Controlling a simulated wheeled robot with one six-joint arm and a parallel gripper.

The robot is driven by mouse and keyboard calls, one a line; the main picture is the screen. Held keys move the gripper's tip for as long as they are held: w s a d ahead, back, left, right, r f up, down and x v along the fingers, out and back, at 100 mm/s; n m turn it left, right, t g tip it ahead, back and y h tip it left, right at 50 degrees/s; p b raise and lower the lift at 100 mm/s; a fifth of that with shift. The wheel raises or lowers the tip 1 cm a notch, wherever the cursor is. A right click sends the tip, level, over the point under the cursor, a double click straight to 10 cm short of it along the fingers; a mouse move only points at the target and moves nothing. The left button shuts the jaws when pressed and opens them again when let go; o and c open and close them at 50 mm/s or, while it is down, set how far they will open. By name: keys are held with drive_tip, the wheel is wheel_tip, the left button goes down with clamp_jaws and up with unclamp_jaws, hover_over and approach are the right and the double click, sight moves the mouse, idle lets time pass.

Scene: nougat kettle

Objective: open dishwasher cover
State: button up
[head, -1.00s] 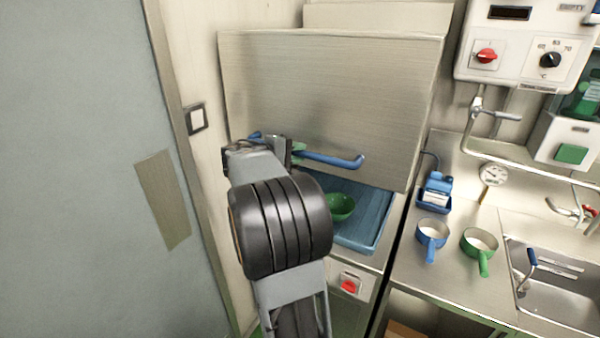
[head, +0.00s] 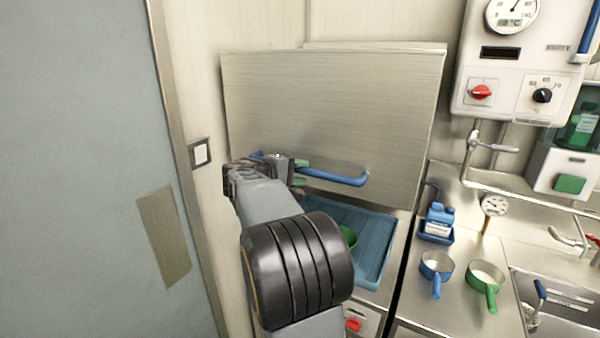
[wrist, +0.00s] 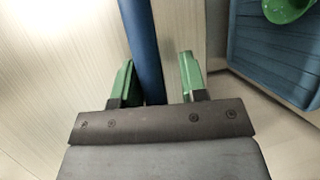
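The dishwasher cover (head: 330,110) is a brushed-metal hood, raised clear of the blue rack (head: 375,250) below it. Its blue bar handle (head: 340,178) runs across its lower front. My gripper (head: 298,172) is at the left part of the handle. In the wrist view, the green fingers of my gripper (wrist: 160,80) stand on either side of the handle (wrist: 145,45). A clear gap shows between the handle and the right finger, so the gripper is open around the handle, not clamped.
A green bowl (head: 348,237) sits in the rack, partly hidden by my arm. A grey door (head: 90,150) and wall switch (head: 200,153) are at the left. To the right are a blue pot (head: 436,264), green pot (head: 486,275) and sink (head: 560,300).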

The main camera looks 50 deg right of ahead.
drive_tip(key=shift+o, duration=0.6)
drive_tip(key=shift+d, duration=0.1)
drive_tip(key=b+v, duration=0.3)
drive_tip(key=v, duration=1.1)
drive_tip(key=shift+b, duration=0.3)
